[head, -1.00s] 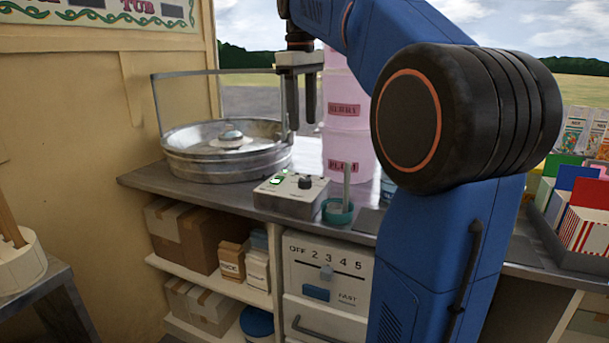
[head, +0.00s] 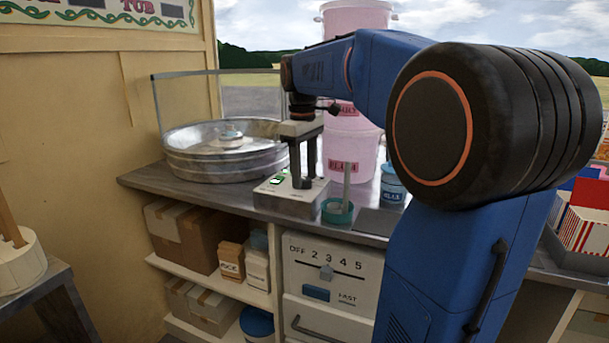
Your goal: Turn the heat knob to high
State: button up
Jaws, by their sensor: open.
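The heat control box (head: 291,200) is a low grey box on the counter, with a small green-lit switch (head: 277,180) on its top left. The black knob on the box's top right is now hidden behind my gripper fingers. My gripper (head: 303,186) points straight down over the box, its dark fingers reaching down to the knob's place. It is open; from this view I cannot tell whether the fingers touch the knob or stand around it. The knob's setting cannot be read.
A round metal candyfloss pan (head: 224,155) with a clear guard stands left of the box. A green cup (head: 337,211) with an upright stick is close on the right. Pink tubs (head: 352,158) and a blue-labelled jar (head: 393,187) stand behind. A slider panel (head: 325,270) is below the counter.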

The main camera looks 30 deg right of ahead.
jog(key=shift+f, duration=0.35)
jog(key=c, duration=1.1)
jog(key=shift+o, duration=0.2)
